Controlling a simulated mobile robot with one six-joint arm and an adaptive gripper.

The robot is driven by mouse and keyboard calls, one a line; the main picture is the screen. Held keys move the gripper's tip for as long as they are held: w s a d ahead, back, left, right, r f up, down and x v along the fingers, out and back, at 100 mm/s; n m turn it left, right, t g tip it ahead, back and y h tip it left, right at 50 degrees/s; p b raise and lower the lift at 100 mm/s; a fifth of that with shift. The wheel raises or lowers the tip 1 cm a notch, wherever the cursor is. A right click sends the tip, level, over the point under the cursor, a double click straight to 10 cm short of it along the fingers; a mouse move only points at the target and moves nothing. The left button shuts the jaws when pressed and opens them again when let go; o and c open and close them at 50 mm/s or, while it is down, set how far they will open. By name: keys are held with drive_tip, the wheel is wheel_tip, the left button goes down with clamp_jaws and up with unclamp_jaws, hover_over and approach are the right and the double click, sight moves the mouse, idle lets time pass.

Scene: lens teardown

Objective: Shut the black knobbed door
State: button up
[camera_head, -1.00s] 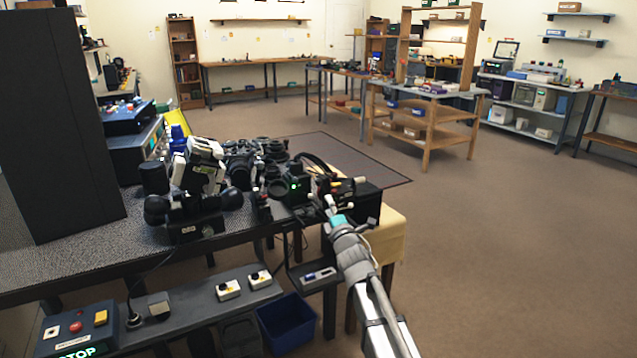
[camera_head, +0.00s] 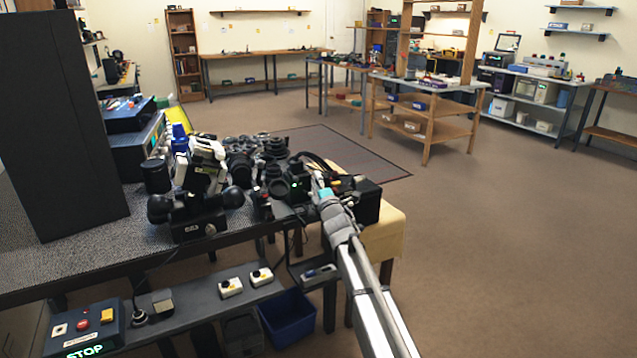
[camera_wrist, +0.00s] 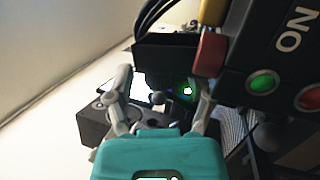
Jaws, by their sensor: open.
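My gripper (camera_wrist: 165,105) is open in the wrist view, its two grey fingers apart beyond the teal palm. A small dark round knob (camera_wrist: 157,97) shows between the fingertips; whether either finger touches it I cannot tell. Above it is a black panel (camera_wrist: 178,55), which looks like the knobbed door, seen nearly edge on; how far open it stands is unclear. In the head view my gripper (camera_head: 318,180) is among black gear at the bench's right end, beside a black box (camera_head: 368,203). The door cannot be made out there.
In the wrist view a black control box (camera_wrist: 265,45) marked ON, with green and red buttons, is close on the right. A dark block (camera_wrist: 92,125) is at left. In the head view, lenses (camera_head: 240,165) crowd the bench; a blue bin (camera_head: 288,318) is below. The floor at right is clear.

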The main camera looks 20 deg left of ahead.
clamp_jaws()
idle(0.3)
